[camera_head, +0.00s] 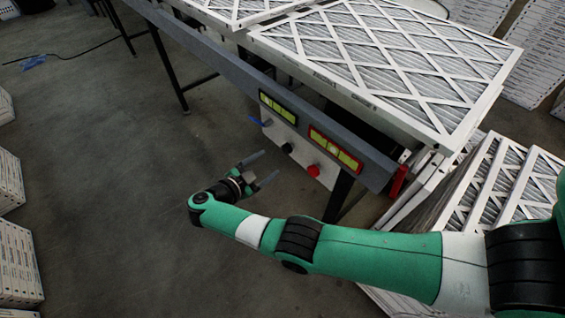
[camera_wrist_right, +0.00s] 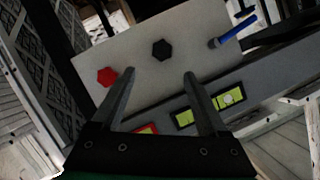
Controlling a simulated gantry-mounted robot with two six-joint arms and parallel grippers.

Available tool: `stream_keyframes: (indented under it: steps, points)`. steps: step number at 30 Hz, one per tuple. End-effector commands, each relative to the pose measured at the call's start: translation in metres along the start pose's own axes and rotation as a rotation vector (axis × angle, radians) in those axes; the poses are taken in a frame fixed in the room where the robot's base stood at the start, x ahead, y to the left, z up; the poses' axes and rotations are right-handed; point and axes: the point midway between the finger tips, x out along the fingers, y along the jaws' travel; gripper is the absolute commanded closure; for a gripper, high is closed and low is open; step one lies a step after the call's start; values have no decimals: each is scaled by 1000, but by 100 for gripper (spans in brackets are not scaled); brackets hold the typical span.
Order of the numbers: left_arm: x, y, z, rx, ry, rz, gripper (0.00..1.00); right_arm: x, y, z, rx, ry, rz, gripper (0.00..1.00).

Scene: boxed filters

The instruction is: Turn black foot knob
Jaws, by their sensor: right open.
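The black foot knob (camera_head: 287,148) sits on a pale panel under the table edge, between a blue handle (camera_head: 257,121) and a red knob (camera_head: 313,170). In the right wrist view the black knob (camera_wrist_right: 162,50) is a dark hexagonal shape on the panel (camera_wrist_right: 190,78), ahead of and roughly between the fingers, with a gap left. My right gripper (camera_head: 267,168) is open and empty, in front of the panel and pointing toward it; it also shows in the right wrist view (camera_wrist_right: 160,85). My left gripper is not in view.
The grey table rail (camera_head: 225,68) carries yellow-green panels in black (camera_head: 278,108) and red (camera_head: 335,149) frames above the knobs. White boxed filters (camera_head: 380,60) lie on top. More filters (camera_head: 500,185) stand at right. The floor at left is mostly clear.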

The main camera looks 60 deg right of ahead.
Motion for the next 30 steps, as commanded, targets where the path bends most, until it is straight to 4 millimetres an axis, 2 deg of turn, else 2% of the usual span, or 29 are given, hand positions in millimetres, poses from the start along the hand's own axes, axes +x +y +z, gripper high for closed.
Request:
stream_keyframes:
  steps: [5,8,18,21,25,30]
  points:
    - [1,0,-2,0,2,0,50,2,-1,-1,2,0,-1,23]
    - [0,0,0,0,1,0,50,13,0,-1,2,1,0,23]
    - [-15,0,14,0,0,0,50,87,1,1,3,1,1,23]
    - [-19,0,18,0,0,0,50,103,0,1,4,0,-1,23]
    - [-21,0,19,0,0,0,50,114,-1,0,2,0,-1,23]
    - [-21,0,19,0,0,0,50,116,-2,-2,2,-1,-3,23]
